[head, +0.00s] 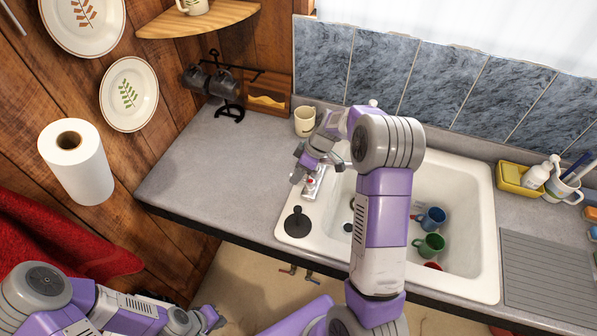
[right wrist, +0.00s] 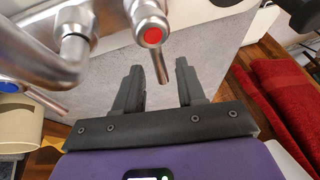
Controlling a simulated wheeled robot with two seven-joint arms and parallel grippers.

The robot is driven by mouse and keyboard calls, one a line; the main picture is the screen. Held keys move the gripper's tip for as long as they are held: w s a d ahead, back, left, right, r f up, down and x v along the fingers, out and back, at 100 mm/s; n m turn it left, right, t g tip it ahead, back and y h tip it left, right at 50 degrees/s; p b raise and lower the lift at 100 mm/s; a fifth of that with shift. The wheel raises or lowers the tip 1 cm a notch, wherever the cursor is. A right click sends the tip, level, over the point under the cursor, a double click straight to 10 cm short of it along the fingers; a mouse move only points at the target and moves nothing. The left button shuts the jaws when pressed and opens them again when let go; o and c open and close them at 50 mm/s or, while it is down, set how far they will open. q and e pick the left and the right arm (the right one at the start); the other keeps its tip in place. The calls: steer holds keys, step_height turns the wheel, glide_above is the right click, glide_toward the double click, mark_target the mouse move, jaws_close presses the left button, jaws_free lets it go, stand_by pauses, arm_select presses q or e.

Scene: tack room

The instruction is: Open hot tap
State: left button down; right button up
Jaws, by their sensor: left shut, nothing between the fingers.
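The hot tap (right wrist: 151,33) is a metal valve with a red dot and a short thin lever (right wrist: 161,66) in the right wrist view. In the head view the tap (head: 313,183) stands at the sink's left rim, partly hidden by my right gripper (head: 301,170). My right gripper (right wrist: 159,72) is open in the right wrist view. The lever's end points in between its two fingers, with a gap on both sides. My left gripper (head: 215,318) is shut and empty at the lower left, away from the sink.
The blue-marked cold tap (right wrist: 9,86) and the spout (right wrist: 75,50) are left of the hot tap. The white sink (head: 470,215) holds a blue mug (head: 433,217) and a green mug (head: 431,245). A cream mug (head: 305,121) stands behind the taps. The left counter (head: 210,175) is mostly clear.

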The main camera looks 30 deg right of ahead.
steer(key=shift+s, duration=0.1)
steer(key=shift+c, duration=0.3)
jaws_close()
